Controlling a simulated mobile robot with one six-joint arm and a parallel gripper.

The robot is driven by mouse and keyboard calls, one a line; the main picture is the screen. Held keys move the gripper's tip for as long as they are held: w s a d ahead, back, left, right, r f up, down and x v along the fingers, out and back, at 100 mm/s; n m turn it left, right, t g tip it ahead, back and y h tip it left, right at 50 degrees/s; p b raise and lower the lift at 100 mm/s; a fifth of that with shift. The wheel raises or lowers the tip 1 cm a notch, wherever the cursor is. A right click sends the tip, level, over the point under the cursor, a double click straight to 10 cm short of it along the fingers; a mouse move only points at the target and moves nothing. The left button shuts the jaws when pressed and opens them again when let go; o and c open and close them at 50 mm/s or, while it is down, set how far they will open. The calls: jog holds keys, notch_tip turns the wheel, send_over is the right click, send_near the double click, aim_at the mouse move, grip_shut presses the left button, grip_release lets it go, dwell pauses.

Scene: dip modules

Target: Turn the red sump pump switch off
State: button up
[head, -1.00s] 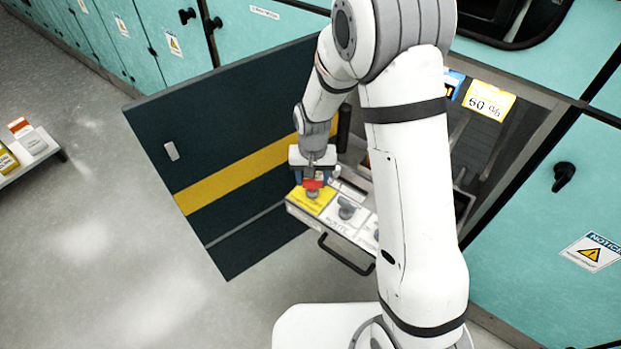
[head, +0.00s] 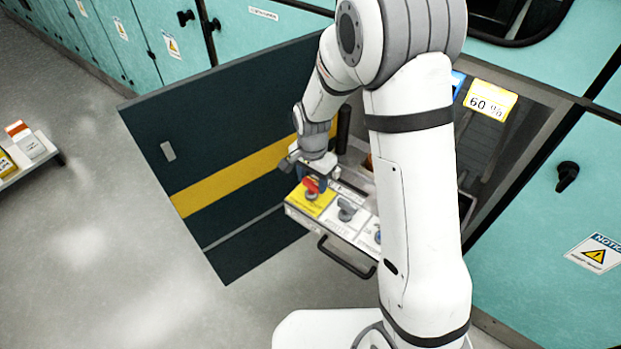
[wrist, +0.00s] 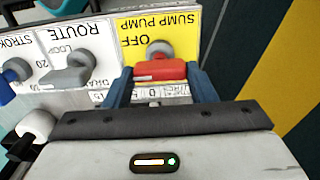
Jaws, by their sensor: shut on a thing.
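The red sump pump switch (head: 314,185) sits on the yellow plate (head: 325,204) at the left end of a pulled-out drawer panel. My gripper (wrist: 160,78) is shut on its red handle (wrist: 160,70) in the wrist view, with one blue finger on each side. The switch's round grey base (wrist: 160,49) shows just beyond the handle. The plate reads "SUMP PUMP" and "OFF" (wrist: 138,40), upside down in the wrist view. In the head view my gripper (head: 318,180) stands turned over the switch, and its fingers partly hide it.
A grey route knob (head: 347,210) stands beside the switch, with another knob farther right, partly behind my arm. The open dark cabinet door (head: 225,150) stands close on the left. The drawer's black handle (head: 345,262) sticks out in front.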

aim_at(312, 182)
jog(key=shift+s+a, duration=0.1)
dwell(0.3)
jog(key=o, duration=1)
notch_tip(312, 182, up, 8)
jog(key=shift+f, duration=0.1)
jog(key=s+d+r+n+t+p, duration=0.1)
jog(key=s+d+r+n, duration=0.1)
jog(key=s+d+r, duration=0.2)
jog(key=s+d+r+n+p, duration=0.2)
jog(key=s+d+r+n, duration=0.1)
jog(key=s+d+r, duration=0.2)
jog(key=s+d+r+n+t+p, duration=0.1)
jog(key=s+d+r+n, duration=0.1)
jog(key=s+d+r, duration=0.3)
jog(key=shift+s+r+n+t+p, duration=0.1)
jog(key=shift+s+r, duration=0.45)
jog(key=shift+s, duration=0.3)
jog(key=shift+s+r+n+t+p, duration=0.1)
jog(key=shift+s+r+p, duration=0.05)
jog(key=shift+s+r, duration=0.55)
jog(key=shift+s+r+n+t+p, duration=0.1)
jog(key=shift+s+r, duration=0.35)
jog(key=shift+s, duration=0.5)
